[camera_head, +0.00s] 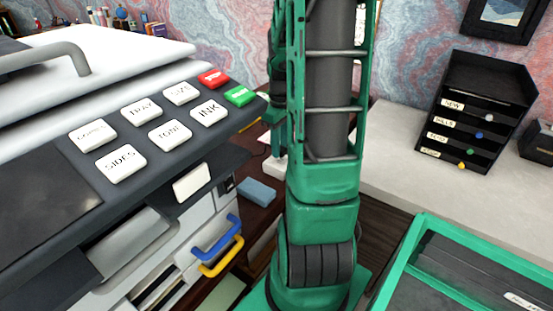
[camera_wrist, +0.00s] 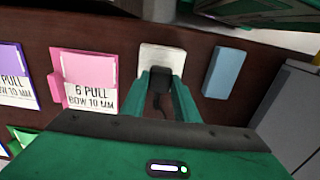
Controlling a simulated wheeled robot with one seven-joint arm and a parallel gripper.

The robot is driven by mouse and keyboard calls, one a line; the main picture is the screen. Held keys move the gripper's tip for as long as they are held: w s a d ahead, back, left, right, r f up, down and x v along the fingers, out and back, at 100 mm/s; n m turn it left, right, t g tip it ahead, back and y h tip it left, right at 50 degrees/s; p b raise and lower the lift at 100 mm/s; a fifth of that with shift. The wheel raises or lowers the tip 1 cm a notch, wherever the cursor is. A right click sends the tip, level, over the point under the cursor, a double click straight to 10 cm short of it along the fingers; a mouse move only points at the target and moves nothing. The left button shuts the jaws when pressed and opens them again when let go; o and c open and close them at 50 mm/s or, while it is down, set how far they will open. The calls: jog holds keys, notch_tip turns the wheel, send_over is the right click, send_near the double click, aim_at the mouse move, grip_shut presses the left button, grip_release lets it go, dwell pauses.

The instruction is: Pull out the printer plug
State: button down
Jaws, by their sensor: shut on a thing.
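The printer (camera_head: 60,215) stands at the left in the head view, with labelled buttons on its sloped panel. In the wrist view, the dark printer plug (camera_wrist: 161,84) sits at a pale wall socket (camera_wrist: 163,58). My gripper (camera_wrist: 163,78) is shut on the plug, one green finger on each side. A dark cord hangs below the plug between the fingers. The plug's prongs are hidden, so I cannot tell how deep it sits in the socket.
A blue block (camera_wrist: 221,73) is right of the socket, and a pink holder (camera_wrist: 84,75) with a label is left of it. A purple one (camera_wrist: 14,72) is farther left. A grey body (camera_wrist: 290,110) is close at right. A black labelled rack (camera_head: 478,112) stands on the pale desktop.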

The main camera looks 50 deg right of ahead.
jog(key=shift+r, duration=1.55)
jog(key=shift+r, duration=0.1)
